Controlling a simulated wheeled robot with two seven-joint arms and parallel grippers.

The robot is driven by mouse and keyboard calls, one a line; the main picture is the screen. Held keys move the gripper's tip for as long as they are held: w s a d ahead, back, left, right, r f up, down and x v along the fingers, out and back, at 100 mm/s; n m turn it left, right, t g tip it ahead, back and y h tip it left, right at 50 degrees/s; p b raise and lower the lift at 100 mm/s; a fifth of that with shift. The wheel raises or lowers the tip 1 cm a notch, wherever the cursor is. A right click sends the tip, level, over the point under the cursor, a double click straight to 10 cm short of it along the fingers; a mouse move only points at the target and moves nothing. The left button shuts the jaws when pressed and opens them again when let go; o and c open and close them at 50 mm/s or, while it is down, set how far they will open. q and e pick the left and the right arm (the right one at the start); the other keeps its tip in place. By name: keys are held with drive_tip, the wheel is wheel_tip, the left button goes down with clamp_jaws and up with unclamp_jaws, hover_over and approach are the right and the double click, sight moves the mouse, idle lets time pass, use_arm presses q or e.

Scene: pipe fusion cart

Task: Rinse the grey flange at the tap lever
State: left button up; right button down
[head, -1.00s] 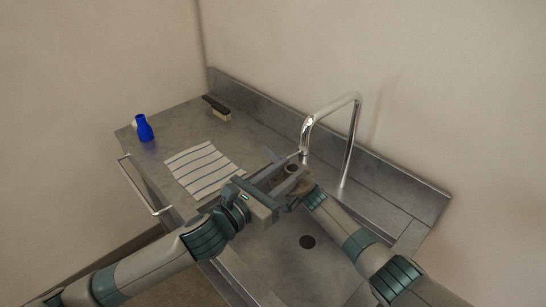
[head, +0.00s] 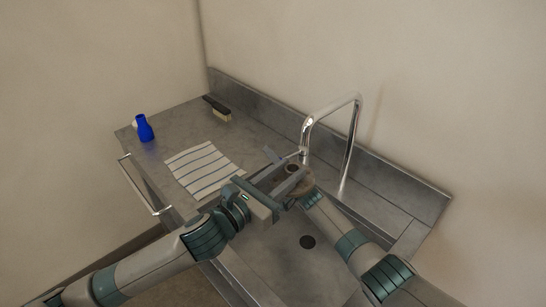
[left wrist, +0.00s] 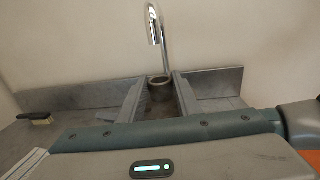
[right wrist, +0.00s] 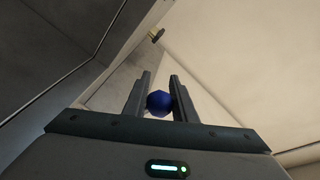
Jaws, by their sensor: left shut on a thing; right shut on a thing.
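The grey flange (left wrist: 160,88) is a small round ring between the fingers of my left gripper (left wrist: 158,82), which is shut on it. In the head view the flange (head: 292,168) is held over the sink, below and slightly left of the spout of the chrome tap (head: 350,125). My right gripper (right wrist: 160,78) is shut on a blue ball-shaped knob (right wrist: 158,103), which appears to be the tap lever's end. I cannot make out any water.
A striped cloth (head: 203,170) lies on the steel counter left of the sink. A blue bottle (head: 144,128) stands at the left edge, and a brush (head: 217,108) lies at the back. Walls close in behind the counter.

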drive_tip(key=w+m+h, duration=0.1)
drive_tip(key=w+t+h, duration=0.1)
drive_tip(key=m+h, duration=0.1)
drive_tip(key=shift+w+a+r+m+t+h, duration=0.25)
drive_tip(key=shift+w+a+m+t+h, duration=0.05)
drive_tip(key=shift+w+a+t, duration=0.1)
drive_tip(key=shift+d, duration=0.1)
drive_tip(key=c, duration=1.5)
unclamp_jaws()
drive_tip(key=shift+f, duration=0.1)
drive_tip(key=shift+o, duration=0.2)
drive_tip(key=shift+s, duration=0.1)
drive_tip(key=shift+f, duration=0.2)
drive_tip(key=shift+s, duration=0.15)
